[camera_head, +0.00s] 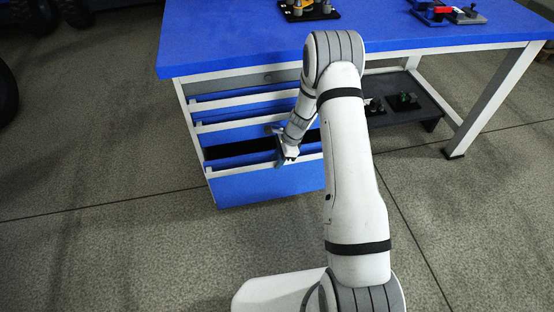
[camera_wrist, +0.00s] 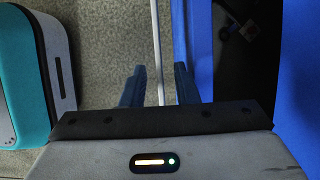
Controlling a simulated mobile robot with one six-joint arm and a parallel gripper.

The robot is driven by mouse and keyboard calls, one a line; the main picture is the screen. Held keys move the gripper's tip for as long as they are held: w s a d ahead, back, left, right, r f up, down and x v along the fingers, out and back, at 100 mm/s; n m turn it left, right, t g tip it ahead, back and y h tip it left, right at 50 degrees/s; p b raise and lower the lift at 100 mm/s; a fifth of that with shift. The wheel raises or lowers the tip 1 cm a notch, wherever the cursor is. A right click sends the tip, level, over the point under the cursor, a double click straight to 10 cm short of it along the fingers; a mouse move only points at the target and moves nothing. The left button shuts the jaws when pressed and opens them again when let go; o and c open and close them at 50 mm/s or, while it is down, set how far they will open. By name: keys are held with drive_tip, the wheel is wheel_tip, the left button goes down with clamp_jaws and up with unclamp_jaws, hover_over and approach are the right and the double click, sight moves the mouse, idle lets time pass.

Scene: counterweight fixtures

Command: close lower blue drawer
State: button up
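The lower blue drawer (camera_head: 265,186) is the bottom one in the workbench's drawer stack. It stands pulled out, and its dark inside shows behind its pale top edge. My gripper (camera_head: 283,158) is at the drawer's front, near the right part of that edge, pointing down. In the wrist view the two fingers (camera_wrist: 160,88) are apart, with the drawer's pale front edge (camera_wrist: 157,40) running between them. Clear gaps show on both sides of the edge. The blue drawer front and dark inside (camera_wrist: 248,60) lie right of it. My arm hides part of the drawer's right side.
Upper drawers (camera_head: 245,100) sit above under the blue workbench top (camera_head: 230,45).

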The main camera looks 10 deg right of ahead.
drive_tip(key=p+v, duration=0.2)
drive_tip(key=v, duration=0.5)
drive_tip(key=shift+d+r, duration=0.2)
drive_tip(key=shift+r, duration=0.15)
